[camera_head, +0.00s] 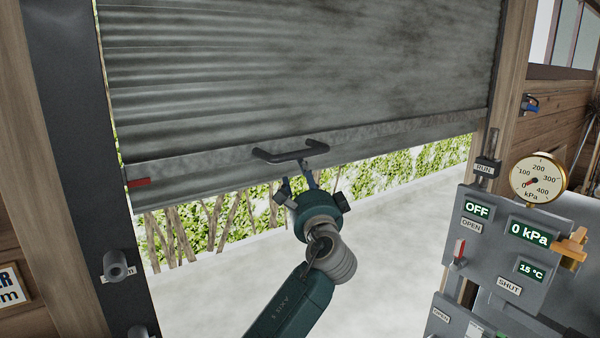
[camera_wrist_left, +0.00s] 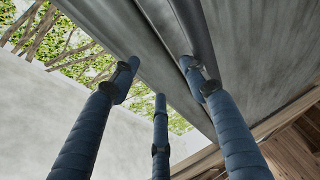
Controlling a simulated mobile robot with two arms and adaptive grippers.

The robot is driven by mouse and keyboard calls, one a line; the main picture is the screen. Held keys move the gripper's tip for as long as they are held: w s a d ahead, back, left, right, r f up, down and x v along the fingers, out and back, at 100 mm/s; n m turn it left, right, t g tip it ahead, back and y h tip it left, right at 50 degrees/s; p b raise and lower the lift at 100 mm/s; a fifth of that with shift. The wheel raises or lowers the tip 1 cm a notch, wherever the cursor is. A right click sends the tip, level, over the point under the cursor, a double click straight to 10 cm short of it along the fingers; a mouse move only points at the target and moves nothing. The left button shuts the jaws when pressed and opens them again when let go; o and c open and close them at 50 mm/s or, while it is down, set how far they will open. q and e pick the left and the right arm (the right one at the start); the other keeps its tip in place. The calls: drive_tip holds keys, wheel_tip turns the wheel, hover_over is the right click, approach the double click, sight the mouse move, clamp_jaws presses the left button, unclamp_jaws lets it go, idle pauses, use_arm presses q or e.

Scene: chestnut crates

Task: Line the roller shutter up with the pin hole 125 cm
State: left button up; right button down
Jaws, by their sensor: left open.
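The grey ribbed roller shutter (camera_head: 300,65) is partly raised, with open space below its bottom rail. A dark bar handle (camera_head: 290,152) sits on the rail, and a red marker (camera_head: 138,182) is at the rail's left end. My left gripper (camera_head: 311,183) is open just below the handle, with one finger up close to its right end; I cannot tell whether it touches. In the left wrist view its blue fingers (camera_wrist_left: 160,85) are spread beneath the shutter's underside (camera_wrist_left: 255,50). No 125 cm pin hole can be made out. My right gripper is not in view.
A dark post (camera_head: 60,130) stands left of the opening, with a grey cylindrical knob (camera_head: 117,265) and a partly hidden label. At right is a grey control panel (camera_head: 480,260) showing OFF and 0 kPa, with a pressure gauge (camera_head: 538,178). Pale floor lies clear beyond the opening.

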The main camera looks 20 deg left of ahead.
use_arm(q)
drive_tip(key=shift+w+a, duration=0.1)
drive_tip(key=shift+w, duration=0.05)
drive_tip(key=shift+c, duration=0.3)
clamp_jaws()
drive_tip(key=shift+o, duration=0.3)
unclamp_jaws()
drive_tip(key=v, duration=1.2)
